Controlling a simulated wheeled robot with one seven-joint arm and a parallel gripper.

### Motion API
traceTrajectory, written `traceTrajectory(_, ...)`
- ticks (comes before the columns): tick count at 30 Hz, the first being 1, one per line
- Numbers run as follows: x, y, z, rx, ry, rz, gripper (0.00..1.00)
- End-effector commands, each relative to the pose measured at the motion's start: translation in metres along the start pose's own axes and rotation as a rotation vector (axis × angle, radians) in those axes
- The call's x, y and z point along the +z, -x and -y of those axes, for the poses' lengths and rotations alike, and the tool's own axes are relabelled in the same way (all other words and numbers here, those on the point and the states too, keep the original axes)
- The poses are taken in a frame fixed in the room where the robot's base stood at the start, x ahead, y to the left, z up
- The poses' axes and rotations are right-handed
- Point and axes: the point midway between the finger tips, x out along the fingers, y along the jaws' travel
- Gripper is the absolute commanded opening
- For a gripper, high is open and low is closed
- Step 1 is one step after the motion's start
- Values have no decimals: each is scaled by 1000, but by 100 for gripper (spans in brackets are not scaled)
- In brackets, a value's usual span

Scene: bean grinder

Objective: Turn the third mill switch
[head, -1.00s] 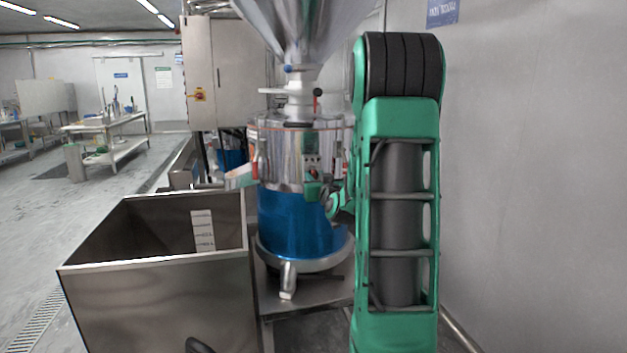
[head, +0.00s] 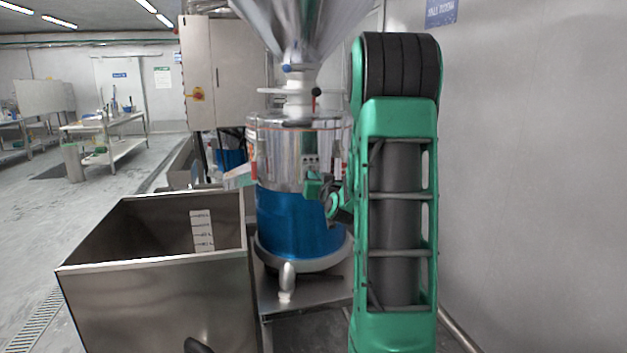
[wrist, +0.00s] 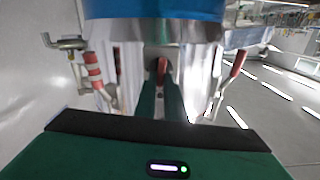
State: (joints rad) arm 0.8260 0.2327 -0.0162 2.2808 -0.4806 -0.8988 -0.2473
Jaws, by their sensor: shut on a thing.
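A large open steel bin (head: 150,310) stands at the front left, close to the mill. A beige electrical cabinet (head: 225,75) is behind it. Red handles (wrist: 93,70) flank the switch in the wrist view. A plain wall is on the right. Open floor lies at the far left.

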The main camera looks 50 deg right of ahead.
Motion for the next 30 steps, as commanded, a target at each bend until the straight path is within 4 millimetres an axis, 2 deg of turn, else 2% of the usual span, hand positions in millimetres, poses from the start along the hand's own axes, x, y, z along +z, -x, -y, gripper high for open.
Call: traceTrajectory(30, 6, 1, -10, 2, -944, 3, 0)
